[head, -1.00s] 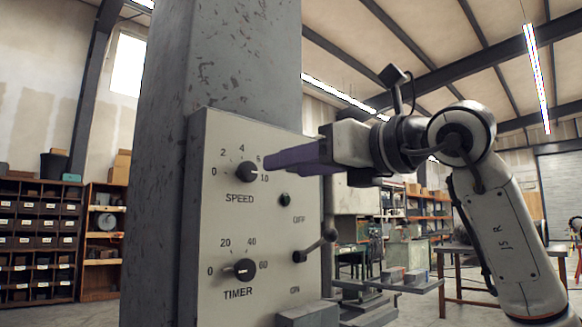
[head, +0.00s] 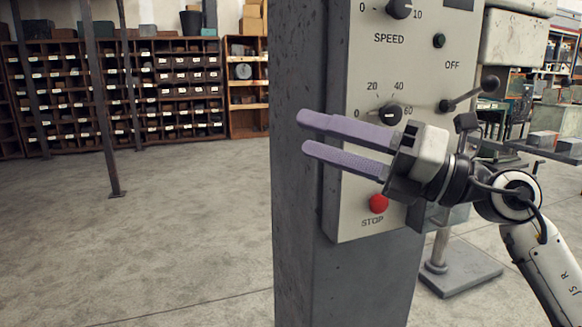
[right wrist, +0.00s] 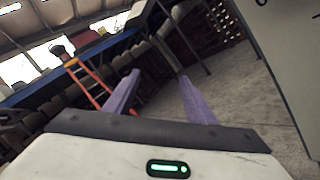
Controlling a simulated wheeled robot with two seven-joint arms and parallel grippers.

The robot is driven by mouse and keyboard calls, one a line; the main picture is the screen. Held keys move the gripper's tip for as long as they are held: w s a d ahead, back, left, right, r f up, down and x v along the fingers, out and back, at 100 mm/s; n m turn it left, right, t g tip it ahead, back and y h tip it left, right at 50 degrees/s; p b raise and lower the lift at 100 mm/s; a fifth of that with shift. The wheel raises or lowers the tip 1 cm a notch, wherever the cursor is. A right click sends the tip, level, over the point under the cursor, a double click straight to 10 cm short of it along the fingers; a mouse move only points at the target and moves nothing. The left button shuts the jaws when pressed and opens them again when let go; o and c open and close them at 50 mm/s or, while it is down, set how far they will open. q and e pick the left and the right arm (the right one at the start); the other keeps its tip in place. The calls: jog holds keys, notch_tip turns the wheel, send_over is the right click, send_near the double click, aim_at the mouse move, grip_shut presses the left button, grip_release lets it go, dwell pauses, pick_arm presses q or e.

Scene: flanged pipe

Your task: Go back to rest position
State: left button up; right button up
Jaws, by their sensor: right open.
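My right gripper (head: 304,132) is open and empty, with its two purple fingers apart and pointing left. In the head view it is in front of the grey control panel (head: 350,205), between the TIMER knob (head: 390,113) and the red STOP button (head: 378,203). I cannot tell how far it is from the panel. In the right wrist view the open fingers (right wrist: 155,84) have nothing between them, and the panel's pale side stands to the right. My left gripper is not in view.
The panel is on a thick grey column (head: 298,260). The SPEED knob (head: 399,8) and a lever (head: 468,96) are on it. Shelves of bins (head: 120,90) stand at the back. An orange ladder (right wrist: 85,82) shows in the right wrist view.

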jog(key=s+d+f+m+t+h+p, duration=0.1)
jog(key=d+f+m+t+h+p, duration=0.25)
jog(key=f+m, duration=0.8)
jog(key=s+d+f+m+t+h, duration=0.15)
jog(key=d+f+m+h, duration=0.35)
jog(key=f+m, duration=0.6)
jog(key=s+d+f+m+t+h+p, duration=0.1)
jog(key=d+f+m+t+h, duration=0.4)
jog(key=f+m, duration=0.65)
jog(key=s+a+f+m+g+h+p, duration=0.1)
jog(key=s+f+m+g, duration=0.3)
jog(key=s+f+g, duration=0.5)
jog(key=s+a+f+h, duration=0.1)
jog(key=s+f, duration=1)
jog(key=f, duration=0.1)
jog(key=shift+s+a+h+p, duration=0.15)
jog(key=shift+s+h+p, duration=0.2)
jog(key=shift+s+p, duration=0.05)
